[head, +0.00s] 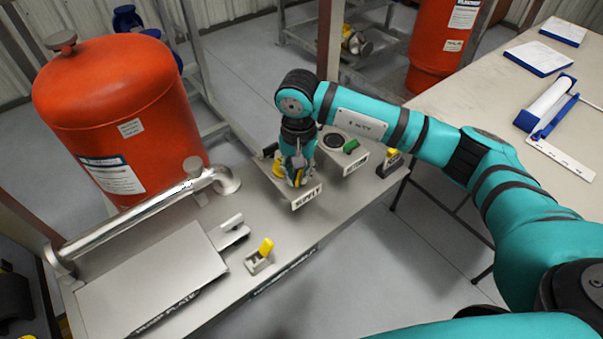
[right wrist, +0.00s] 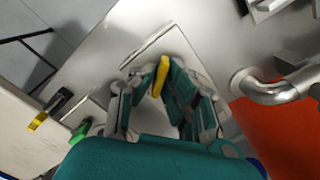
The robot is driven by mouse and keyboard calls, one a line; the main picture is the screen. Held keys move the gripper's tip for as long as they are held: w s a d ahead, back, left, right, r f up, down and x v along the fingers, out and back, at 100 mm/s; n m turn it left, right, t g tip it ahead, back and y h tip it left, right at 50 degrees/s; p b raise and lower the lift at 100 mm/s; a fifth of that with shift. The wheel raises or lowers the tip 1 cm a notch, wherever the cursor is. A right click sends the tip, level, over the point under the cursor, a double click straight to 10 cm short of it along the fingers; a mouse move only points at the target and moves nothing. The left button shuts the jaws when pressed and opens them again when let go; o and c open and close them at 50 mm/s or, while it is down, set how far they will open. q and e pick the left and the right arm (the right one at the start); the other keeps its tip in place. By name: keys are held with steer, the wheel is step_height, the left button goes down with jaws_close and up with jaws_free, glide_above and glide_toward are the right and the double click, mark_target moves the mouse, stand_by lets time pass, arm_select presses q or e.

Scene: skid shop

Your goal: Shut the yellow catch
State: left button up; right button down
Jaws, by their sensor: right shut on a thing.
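A small catch with a raised yellow lever (head: 265,246) stands on the grey bench near its front edge, beside the grey plate. My right gripper (head: 298,180) is well behind it and to its right, over a labelled holder (head: 307,198). The right gripper, also in the right wrist view (right wrist: 160,90), is shut on a slim yellow piece (right wrist: 161,76). The fingers hide part of this piece, and I cannot tell whether it is clear of the holder. The raised catch lever is not visible in the right wrist view. My left gripper is not in view.
A silver pipe (head: 130,218) runs along the bench's left side, by an orange tank (head: 120,115). A second holder with a green item (head: 351,146) and a small black-and-yellow item (head: 393,161) are to the right. Bare bench lies between holder and catch.

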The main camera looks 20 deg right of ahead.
steer(key=shift+f+n+b, duration=0.15)
steer(key=shift+n+b, duration=1.05)
steer(key=shift+b, duration=0.1)
steer(key=shift+n+b, duration=0.35)
steer(key=shift+n, duration=0.15)
steer(key=shift+n+b, duration=1.1)
steer(key=shift+b, duration=0.15)
steer(key=shift+n+b, duration=0.4)
steer(key=shift+n, duration=0.2)
